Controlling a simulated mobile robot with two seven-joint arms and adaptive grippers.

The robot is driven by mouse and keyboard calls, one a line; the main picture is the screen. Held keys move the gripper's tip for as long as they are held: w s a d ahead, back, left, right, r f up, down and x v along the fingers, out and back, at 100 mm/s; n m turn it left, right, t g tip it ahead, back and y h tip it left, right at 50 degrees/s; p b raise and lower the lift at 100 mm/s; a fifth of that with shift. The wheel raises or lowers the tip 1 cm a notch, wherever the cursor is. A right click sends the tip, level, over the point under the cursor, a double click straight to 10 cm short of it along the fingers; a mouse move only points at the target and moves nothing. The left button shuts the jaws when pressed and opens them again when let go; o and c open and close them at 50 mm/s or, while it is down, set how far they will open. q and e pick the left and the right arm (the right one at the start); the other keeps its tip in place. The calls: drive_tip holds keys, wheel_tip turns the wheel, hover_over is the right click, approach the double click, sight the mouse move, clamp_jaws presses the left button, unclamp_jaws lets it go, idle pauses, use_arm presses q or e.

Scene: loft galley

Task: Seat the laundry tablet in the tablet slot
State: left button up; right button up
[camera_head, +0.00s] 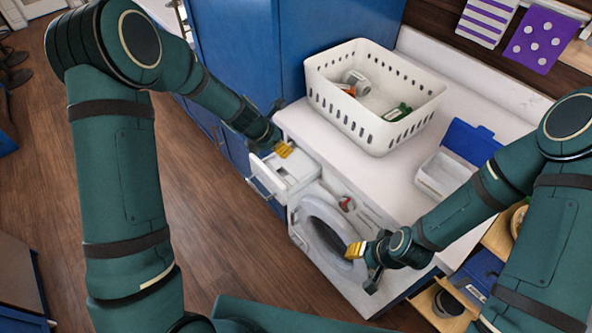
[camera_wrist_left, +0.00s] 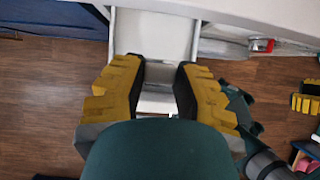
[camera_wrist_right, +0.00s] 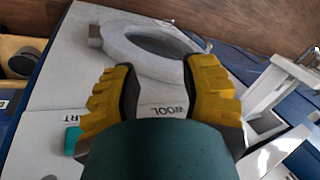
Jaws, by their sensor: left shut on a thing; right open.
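The white drawer (camera_head: 290,180) of the washing machine stands pulled out at the machine's upper left corner. My left gripper (camera_head: 284,150) is at this drawer, shut on a pale piece (camera_wrist_left: 158,74) between its fingers. I cannot tell whether this piece is the laundry tablet or part of the drawer. In the left wrist view the drawer (camera_wrist_left: 155,22) runs up to the machine between the fingertips. The tablet slot is not clearly visible. My right gripper (camera_head: 356,250) is open and empty in front of the round machine door (camera_head: 325,232). It also shows in the right wrist view (camera_wrist_right: 159,72).
A white laundry basket (camera_head: 350,115) with several items stands on the white counter (camera_head: 372,190). Open wooden drawers (camera_head: 440,305) stick out at lower right.

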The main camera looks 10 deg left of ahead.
use_arm(q)
drive_tip(key=b, duration=0.2)
hover_over(286, 171)
drive_tip(key=s+a, duration=0.1)
drive_tip(key=s, duration=0.1)
drive_tip(key=f, duration=0.5)
drive_tip(key=shift+w+a+f, duration=0.15)
drive_tip(key=shift+w+f, duration=0.1)
drive_tip(key=shift+f, duration=0.1)
drive_tip(key=shift+f+b, duration=0.6)
drive_tip(key=shift+f, duration=1.55)
drive_tip(key=shift+f, duration=0.15)
drive_tip(key=o, duration=0.9)
drive_tip(key=shift+c, duration=0.2)
